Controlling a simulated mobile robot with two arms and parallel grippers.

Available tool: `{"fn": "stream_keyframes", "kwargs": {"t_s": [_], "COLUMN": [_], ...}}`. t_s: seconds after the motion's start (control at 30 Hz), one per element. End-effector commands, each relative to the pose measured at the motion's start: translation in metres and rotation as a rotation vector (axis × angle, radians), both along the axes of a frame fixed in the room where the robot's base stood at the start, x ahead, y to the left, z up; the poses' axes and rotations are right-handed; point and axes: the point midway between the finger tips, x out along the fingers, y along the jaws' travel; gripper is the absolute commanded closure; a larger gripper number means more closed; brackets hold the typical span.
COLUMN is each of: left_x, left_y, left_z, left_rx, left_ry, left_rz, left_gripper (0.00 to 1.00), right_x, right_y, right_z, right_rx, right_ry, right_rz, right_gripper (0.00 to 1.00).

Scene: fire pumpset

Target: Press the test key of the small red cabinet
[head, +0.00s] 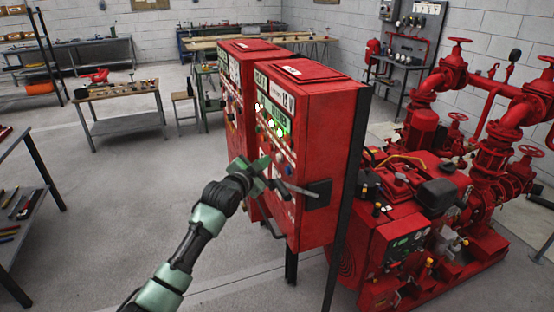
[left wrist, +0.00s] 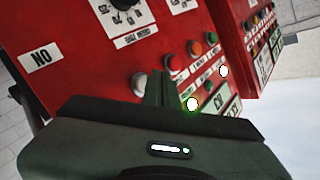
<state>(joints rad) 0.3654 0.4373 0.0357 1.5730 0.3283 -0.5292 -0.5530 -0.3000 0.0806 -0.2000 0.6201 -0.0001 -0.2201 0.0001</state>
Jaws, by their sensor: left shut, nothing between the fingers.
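Two red cabinets stand side by side, a nearer one (head: 325,110) and one behind it (head: 258,55). My left gripper (head: 268,178) is shut and empty in front of the nearer cabinet's panel. The left wrist view shows the shut fingertips (left wrist: 163,90) close to the panel, among its buttons. A pale round button (left wrist: 139,84) is just left of them, a red button (left wrist: 173,64) above, and a green-lit lamp (left wrist: 192,104) at right. I cannot tell whether the fingers touch anything. The test key's label is not readable. My right gripper is out of view.
A red pump set (head: 415,210) with pipes stands to the right. The floor between is clear.

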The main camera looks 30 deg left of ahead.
Motion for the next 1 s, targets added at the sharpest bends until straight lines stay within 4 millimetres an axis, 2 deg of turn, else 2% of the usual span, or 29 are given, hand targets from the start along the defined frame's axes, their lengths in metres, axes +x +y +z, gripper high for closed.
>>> {"fn": "stream_keyframes", "kwargs": {"t_s": [1.0], "left_x": [0.0091], "left_y": [-0.0081], "left_z": [0.0003], "left_rx": [0.0], "left_ry": [0.0], "left_rz": [0.0], "left_gripper": [1.0], "right_x": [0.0], "right_y": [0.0], "right_z": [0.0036], "right_rx": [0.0], "right_ry": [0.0], "right_rz": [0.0], "right_gripper": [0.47]}}
